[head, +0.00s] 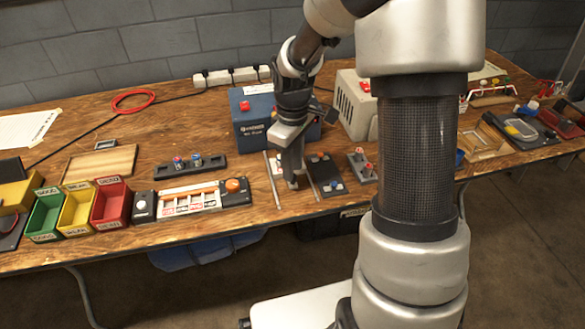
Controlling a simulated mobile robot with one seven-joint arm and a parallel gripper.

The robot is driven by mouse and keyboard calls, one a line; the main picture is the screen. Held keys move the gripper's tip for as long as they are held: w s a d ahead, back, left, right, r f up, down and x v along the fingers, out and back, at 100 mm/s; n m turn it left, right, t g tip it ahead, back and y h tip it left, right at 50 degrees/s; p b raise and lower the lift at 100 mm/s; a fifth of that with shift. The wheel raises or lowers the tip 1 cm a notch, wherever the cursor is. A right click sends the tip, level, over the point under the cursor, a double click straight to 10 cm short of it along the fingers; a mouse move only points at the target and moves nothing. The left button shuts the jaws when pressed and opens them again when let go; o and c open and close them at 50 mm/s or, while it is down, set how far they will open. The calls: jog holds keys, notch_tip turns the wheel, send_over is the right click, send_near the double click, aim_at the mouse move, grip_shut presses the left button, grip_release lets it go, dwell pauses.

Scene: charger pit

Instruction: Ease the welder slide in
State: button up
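My gripper (293,182) points down at the front middle of the bench, between two thin pale rails, the left rail (272,182) and the right rail (311,178). Its fingertips are low, near the wood; the view is too small to tell whether they touch or hold anything. I cannot pick out the welder slide for certain. A long device with an orange knob (233,185) and a white labelled strip (190,200) lies left of the rails. A dark block with coloured buttons (325,175) lies just right of the right rail.
A blue battery-like box (254,125) stands close behind my gripper. A beige machine (353,108) stands behind to the right. Green (45,214), yellow (76,208) and red (110,205) bins stand at left. Bare wood (205,115) lies at the back left.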

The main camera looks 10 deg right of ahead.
notch_tip(320, 180, up, 15)
jog(key=p, duration=0.3)
jog(key=shift+r+p, duration=0.15)
jog(key=shift+p, duration=0.15)
jog(key=shift+o, duration=0.3)
jog(key=shift+o, duration=1.1)
jog(key=shift+s+d+f+t+y+p, duration=0.65)
jog(key=shift+s+d+t+y+p, duration=1)
jog(key=shift+s+d, duration=1)
jog(key=b+x, duration=0.6)
jog(key=x, duration=1.1)
jog(key=shift+f, duration=0.25)
grip_shut()
